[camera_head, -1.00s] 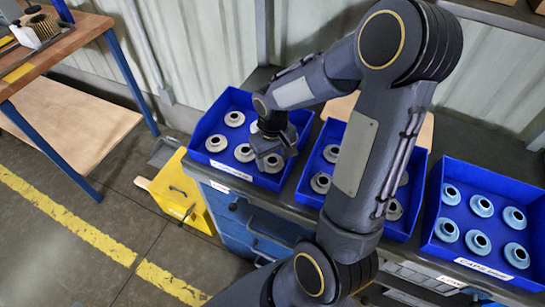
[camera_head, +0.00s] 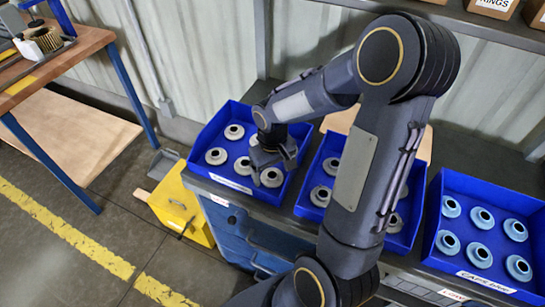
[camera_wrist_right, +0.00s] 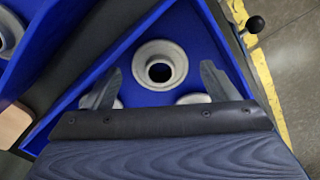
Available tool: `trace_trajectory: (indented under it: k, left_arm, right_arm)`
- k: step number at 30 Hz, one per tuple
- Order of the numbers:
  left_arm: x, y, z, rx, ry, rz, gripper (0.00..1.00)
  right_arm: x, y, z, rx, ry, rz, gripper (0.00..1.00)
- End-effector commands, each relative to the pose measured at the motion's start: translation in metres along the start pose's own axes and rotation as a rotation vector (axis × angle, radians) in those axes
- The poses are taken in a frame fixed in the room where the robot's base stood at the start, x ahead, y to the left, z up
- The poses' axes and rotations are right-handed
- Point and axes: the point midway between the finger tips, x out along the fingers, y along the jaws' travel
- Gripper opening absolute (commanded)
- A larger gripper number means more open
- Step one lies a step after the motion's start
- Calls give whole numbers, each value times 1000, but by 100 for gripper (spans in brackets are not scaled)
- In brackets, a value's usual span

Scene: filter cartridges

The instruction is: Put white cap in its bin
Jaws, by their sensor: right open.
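My right gripper (camera_head: 270,160) is low over the left blue bin (camera_head: 231,184), near its front right part. It is open. In the right wrist view its two fingers (camera_wrist_right: 160,85) are apart, with one white cap (camera_wrist_right: 160,66) showing between and just beyond them. I cannot tell whether they touch it. Several white caps (camera_head: 234,131) stand in this bin, one of them (camera_head: 271,177) just in front of the gripper. Two caps beside the fingers are mostly hidden in the wrist view. My left gripper is not in view.
A middle blue bin (camera_head: 305,212) with grey-white caps is partly hidden behind my right arm. A right blue bin (camera_head: 486,283) labelled for blue caps holds several light-blue caps (camera_head: 482,218). A yellow box (camera_head: 180,206) stands on the floor beside the bench. A wooden table (camera_head: 60,55) is at left.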

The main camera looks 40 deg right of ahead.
Motion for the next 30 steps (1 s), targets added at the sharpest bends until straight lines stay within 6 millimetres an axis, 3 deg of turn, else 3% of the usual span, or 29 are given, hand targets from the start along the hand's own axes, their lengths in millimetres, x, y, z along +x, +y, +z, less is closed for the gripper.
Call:
trace_trajectory:
  k: [12, 20, 23, 30]
  left_arm:
    - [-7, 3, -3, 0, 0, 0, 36]
    - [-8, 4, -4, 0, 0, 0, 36]
    - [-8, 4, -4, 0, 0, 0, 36]
    - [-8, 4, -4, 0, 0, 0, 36]
  right_arm:
    - [-86, 0, -1, -1, 7, -1, 80]
    - [-114, -1, 1, 0, 8, -3, 80]
    - [-125, -6, 13, 4, 41, -34, 80]
    - [-150, -47, 85, 20, 249, -218, 80]
